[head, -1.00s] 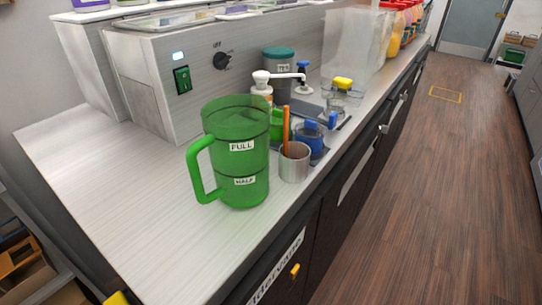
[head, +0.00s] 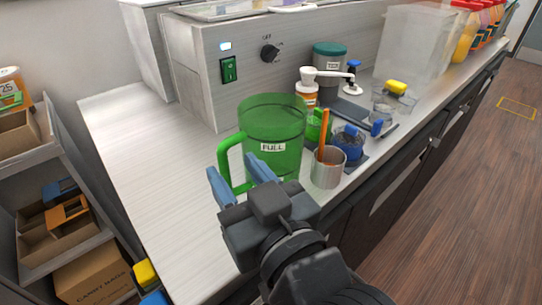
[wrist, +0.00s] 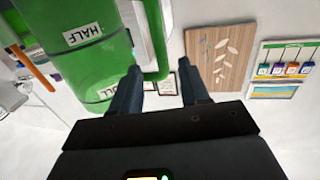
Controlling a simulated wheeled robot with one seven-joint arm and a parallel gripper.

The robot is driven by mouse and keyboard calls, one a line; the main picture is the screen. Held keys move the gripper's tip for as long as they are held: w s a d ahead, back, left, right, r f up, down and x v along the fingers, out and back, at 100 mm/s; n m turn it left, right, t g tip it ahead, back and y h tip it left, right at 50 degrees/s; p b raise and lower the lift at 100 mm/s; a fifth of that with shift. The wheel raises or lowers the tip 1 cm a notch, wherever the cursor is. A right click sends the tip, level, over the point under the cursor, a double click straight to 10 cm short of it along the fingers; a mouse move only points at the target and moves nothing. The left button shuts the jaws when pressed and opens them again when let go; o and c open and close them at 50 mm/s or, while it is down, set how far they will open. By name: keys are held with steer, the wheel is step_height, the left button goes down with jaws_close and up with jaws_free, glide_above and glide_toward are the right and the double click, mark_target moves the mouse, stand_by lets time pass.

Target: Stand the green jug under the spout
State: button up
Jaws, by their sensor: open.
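The green jug (head: 272,122), see-through with FULL and HALF labels, stands upright on the counter, its handle (head: 224,158) toward the left. It also shows large in the wrist view (wrist: 85,62), at the upper left. My gripper (head: 241,178) is open and empty in front of the jug. In the wrist view the handle (wrist: 157,35) lies in line with the gap between the fingers (wrist: 160,88); I cannot tell if it is between them. A white pump head with a sideways spout (head: 327,75) tops a bottle behind the jug, to the right.
A metal cup (head: 328,169) with an orange stick stands right of the jug, close to blue and green small jugs (head: 348,142). A grey machine (head: 240,60) stands behind. The counter (head: 150,150) is clear to the left. Shelves with boxes (head: 60,215) are at far left.

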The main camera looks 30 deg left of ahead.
mark_target(225, 164)
steer(key=shift+p+x, duration=0.75)
steer(key=shift+x, duration=2.4)
steer(key=shift+s+f, duration=0.1)
steer(key=shift+f, duration=0.1)
steer(key=shift+c, duration=0.4)
jaws_close()
